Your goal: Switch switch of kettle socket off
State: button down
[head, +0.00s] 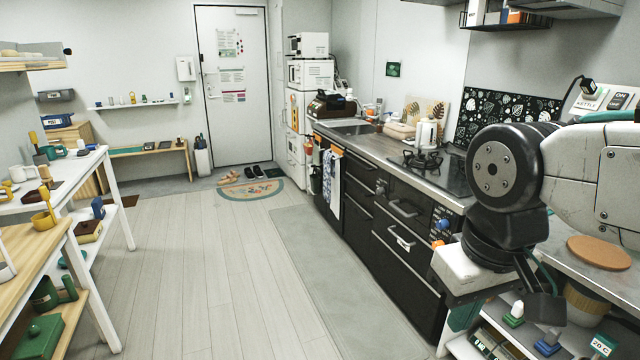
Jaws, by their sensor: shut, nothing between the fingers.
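The kettle socket (590,100) is a pale panel at the upper right, marked KETTLE, with a black plug (588,86) and cord at its top. Beside it is a switch plate (619,100) reading ON; the rocker's position is too small to tell. My arm covers the area below the panel. A white kettle (426,132) stands on the counter, left of the hob. My gripper (545,306) is the dark end piece at the lower right, low in front of the shelf and well below the socket. It is shut and empty, touching nothing that I can make out.
The black-fronted counter (375,140) runs along the right wall with a hob (440,170). A white shelf unit with a round cork mat (599,252) and several small items is close at the lower right. Tables stand at left; the middle floor (200,260) is clear.

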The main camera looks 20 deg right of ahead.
aim_at(619, 99)
jog(key=z, duration=0.8)
jog(key=i, duration=1.8)
jog(key=z, duration=0.85)
